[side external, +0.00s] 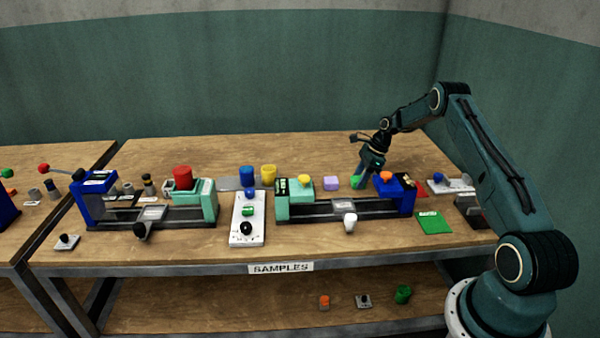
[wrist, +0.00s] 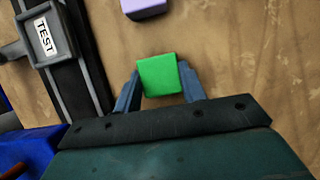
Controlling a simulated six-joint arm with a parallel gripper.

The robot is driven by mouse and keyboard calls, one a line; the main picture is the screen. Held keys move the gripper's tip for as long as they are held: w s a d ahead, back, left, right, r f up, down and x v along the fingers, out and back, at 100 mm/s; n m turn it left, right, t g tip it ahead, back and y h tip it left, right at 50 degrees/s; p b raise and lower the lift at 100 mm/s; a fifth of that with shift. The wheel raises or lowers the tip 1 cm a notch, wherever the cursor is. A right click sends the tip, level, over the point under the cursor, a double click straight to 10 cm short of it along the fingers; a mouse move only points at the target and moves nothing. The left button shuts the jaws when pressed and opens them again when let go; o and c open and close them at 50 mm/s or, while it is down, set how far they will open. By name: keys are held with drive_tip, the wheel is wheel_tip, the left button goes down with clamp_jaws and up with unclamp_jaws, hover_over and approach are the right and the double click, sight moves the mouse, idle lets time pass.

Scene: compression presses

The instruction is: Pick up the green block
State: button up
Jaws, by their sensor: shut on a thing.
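The green block (wrist: 158,75) is a small bright green cube. In the wrist view it sits between the two fingers of my gripper (wrist: 160,88), with a finger against each side. In the side external view the green block (side external: 355,182) shows at the tip of my gripper (side external: 362,178), behind the right-hand press. The fingers are shut on it. I cannot tell whether the block touches the table or is slightly above it.
A lilac block (side external: 331,184) lies just left of the green block; it also shows in the wrist view (wrist: 143,8). The right-hand press (side external: 320,210) with its blue end block (side external: 392,190) stands close in front. A green mat (side external: 435,223) lies to the right.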

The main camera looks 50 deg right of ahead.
sight(358, 179)
drive_tip(key=shift+r, duration=0.1)
wheel_tip(358, 179, up, 10)
idle(0.7)
idle(0.5)
drive_tip(key=s+a, duration=0.3)
drive_tip(key=a, duration=1.1)
drive_tip(key=shift+s+a, duration=0.3)
drive_tip(key=shift+s, duration=0.1)
drive_tip(key=shift+f, duration=0.25)
drive_tip(key=shift+f, duration=2.8)
drive_tip(key=shift+f, duration=0.75)
